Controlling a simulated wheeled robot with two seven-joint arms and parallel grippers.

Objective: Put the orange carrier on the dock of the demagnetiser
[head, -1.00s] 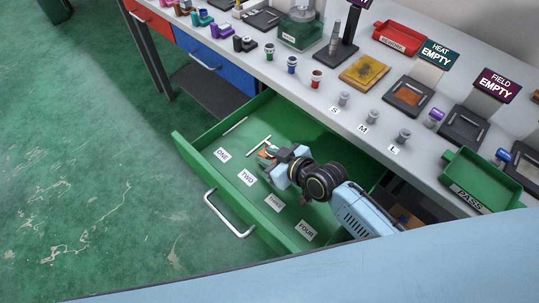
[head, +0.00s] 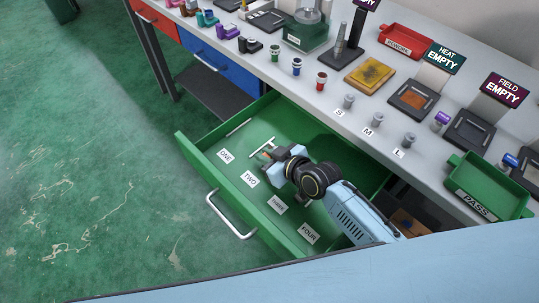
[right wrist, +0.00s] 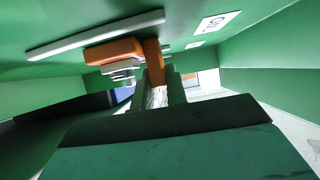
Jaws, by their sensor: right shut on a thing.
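The orange carrier (right wrist: 113,52) is inside the open green drawer, close to the drawer floor; whether it touches the floor I cannot tell. My right gripper (right wrist: 160,88) is shut on an upright orange part of it. In the head view the right gripper (head: 269,156) reaches down into the drawer near labels ONE and TWO and hides most of the carrier. The station under the purple FIELD EMPTY sign (head: 505,89), apparently the demagnetiser, has a dark, empty dock (head: 470,132) on the bench. My left gripper is out of view.
The green drawer (head: 222,187) has raised walls and a white handle; a white strip (right wrist: 95,33) lies beside the carrier. On the bench are a HEAT station (head: 414,100), grey posts marked S, M, L, and a green PASS tray (head: 485,190).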

